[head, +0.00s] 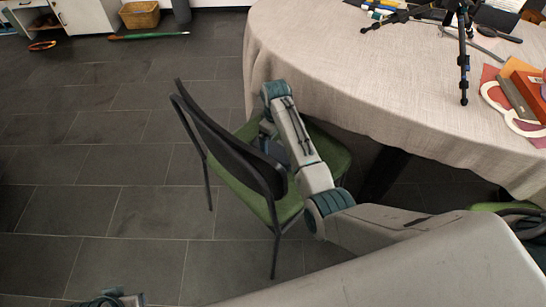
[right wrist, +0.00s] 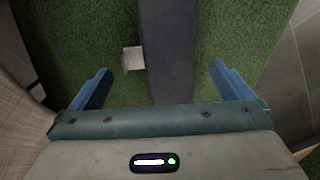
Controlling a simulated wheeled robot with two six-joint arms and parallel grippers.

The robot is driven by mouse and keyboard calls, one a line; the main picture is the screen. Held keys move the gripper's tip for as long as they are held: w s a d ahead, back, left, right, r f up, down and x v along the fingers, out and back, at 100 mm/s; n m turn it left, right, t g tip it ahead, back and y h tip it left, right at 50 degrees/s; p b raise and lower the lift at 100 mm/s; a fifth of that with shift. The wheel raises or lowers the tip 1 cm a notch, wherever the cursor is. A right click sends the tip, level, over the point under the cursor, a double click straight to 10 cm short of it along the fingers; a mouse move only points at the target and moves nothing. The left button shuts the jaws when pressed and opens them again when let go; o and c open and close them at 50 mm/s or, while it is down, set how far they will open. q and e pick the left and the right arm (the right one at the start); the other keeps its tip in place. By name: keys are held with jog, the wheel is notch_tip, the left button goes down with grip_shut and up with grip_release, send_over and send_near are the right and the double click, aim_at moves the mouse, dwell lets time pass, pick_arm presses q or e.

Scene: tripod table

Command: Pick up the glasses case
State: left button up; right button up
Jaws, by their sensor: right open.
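A long dark grey block, which looks like the glasses case (right wrist: 167,60), lies over the green chair seat in the right wrist view. Its far end runs out of the top of the picture, and its near end is hidden behind my gripper. My right gripper (right wrist: 159,85) is open, with one blue finger on each side of the block and a gap on both sides. In the head view my right gripper (head: 270,140) is low over the chair seat, its fingertips hidden behind the chair's back. A bit of my left arm (head: 115,299) shows at the bottom left; its jaws are unclear.
The green-seated chair (head: 325,150) has a dark backrest (head: 230,150) close to my right gripper. The cloth-covered table (head: 380,85) stands right beside it, carrying a black tripod (head: 463,50). A small pale block (right wrist: 132,59) lies on the seat.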

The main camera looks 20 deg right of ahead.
aim_at(275, 146)
jog(key=shift+f, duration=0.7)
notch_tip(275, 146, down, 4)
jog(key=shift+r+b, duration=0.15)
jog(key=shift+b, duration=0.3)
jog(key=shift+f, duration=0.4)
pick_arm(q)
jog(key=shift+w+d+f+t, duration=0.4)
jog(key=shift+d, duration=0.05)
